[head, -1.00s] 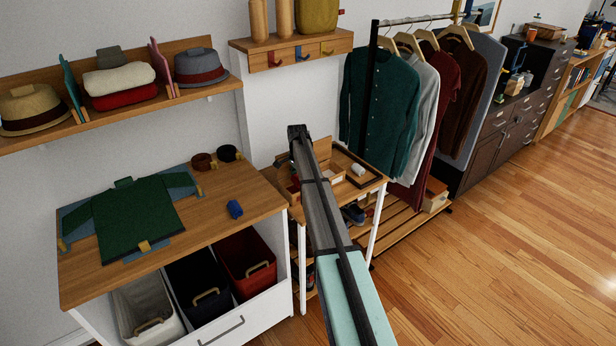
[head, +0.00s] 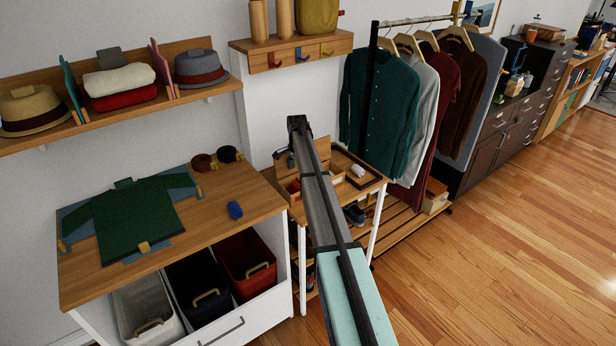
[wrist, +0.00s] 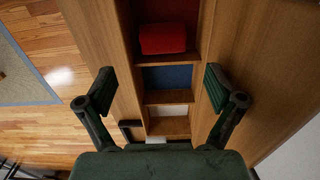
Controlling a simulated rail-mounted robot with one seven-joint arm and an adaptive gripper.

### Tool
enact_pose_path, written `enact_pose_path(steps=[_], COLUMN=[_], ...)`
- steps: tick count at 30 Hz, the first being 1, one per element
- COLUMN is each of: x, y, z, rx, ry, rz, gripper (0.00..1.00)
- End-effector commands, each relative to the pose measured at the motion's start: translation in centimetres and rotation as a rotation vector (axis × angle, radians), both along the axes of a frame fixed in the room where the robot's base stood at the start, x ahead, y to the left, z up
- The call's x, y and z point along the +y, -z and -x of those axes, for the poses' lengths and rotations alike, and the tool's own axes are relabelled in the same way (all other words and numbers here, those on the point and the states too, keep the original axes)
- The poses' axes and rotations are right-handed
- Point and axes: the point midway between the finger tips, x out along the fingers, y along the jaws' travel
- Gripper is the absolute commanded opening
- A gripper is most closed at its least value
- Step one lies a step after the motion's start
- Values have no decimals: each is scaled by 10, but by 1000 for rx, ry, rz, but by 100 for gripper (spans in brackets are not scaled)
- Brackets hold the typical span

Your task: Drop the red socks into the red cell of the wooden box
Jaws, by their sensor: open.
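The red socks (wrist: 162,39), a rounded red bundle, lie in the dark red cell (wrist: 178,14) of the wooden box at the top of the wrist view. The wooden box (wrist: 126,62) also has a blue cell (wrist: 167,77) and a pale cell (wrist: 168,110) below it in that view. My gripper (wrist: 160,88) is open and empty, its fingers spread on either side of the box's row of cells and apart from the socks. In the head view the box (head: 327,187) stands on a small wooden table, partly hidden by my arm.
A dark tray (head: 372,182) holds a white roll (head: 358,171) beside the box. Hanging clothes (head: 380,110) stand close behind the table.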

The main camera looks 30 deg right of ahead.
Motion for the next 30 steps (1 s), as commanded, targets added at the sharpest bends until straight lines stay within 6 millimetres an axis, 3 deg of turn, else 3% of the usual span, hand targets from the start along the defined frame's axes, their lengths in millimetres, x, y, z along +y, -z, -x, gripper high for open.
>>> enact_pose_path(steps=[6, 12, 30], x=[0, 0, 0], y=[-44, -68, -77], z=[0, 0, 0], rx=[-2, -1, 1], ry=[0, 0, 0], rz=[1, 1, 0], gripper=[93, 93, 93])
